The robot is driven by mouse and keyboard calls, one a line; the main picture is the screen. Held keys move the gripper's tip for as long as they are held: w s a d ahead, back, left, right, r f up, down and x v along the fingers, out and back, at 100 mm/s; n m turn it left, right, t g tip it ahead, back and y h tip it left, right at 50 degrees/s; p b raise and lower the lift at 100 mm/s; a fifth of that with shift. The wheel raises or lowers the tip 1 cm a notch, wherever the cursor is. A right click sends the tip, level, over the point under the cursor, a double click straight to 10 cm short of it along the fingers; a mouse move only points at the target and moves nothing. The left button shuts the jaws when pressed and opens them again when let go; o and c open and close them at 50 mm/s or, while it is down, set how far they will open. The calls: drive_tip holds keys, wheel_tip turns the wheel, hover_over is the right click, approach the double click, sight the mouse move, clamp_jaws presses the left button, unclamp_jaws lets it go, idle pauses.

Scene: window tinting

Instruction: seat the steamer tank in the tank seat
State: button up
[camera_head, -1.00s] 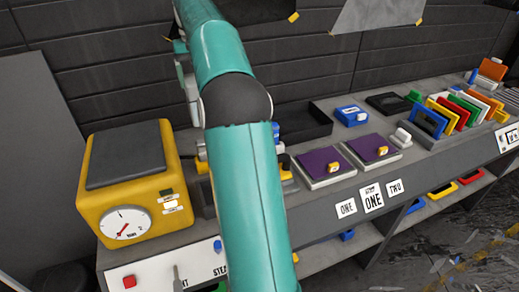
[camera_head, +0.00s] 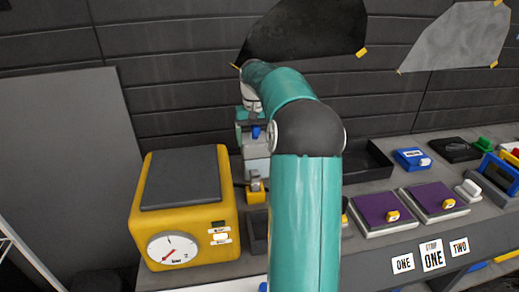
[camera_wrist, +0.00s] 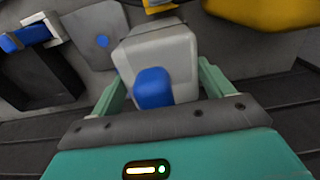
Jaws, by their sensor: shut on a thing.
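The steamer tank, a pale grey box with a blue cap (camera_wrist: 155,60), is between the two teal fingers of my gripper (camera_wrist: 160,85) in the wrist view. My gripper is shut on it. In the head view the tank (camera_head: 257,168) hangs below my gripper (camera_head: 254,140), right of the yellow machine and near the back wall. A yellow and grey fitting (camera_head: 256,190) is directly below the tank in this view; whether they touch is unclear. I cannot make out the tank seat for certain; my arm hides part of the bench there.
The yellow machine (camera_head: 228,205) with a dial stands close on the left. A black tray (camera_head: 368,170), a blue box (camera_head: 411,158) and two purple-topped pads (camera_head: 383,208) lie to the right. The dark slatted wall (camera_head: 170,95) is close behind my gripper.

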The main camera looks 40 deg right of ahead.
drive_tip(key=shift+w+f, duration=0.1)
drive_tip(key=shift+f, duration=1.8)
drive_tip(key=shift+f, duration=0.15)
drive_tip(key=o, duration=1.8)
drive_tip(key=shift+o, duration=0.2)
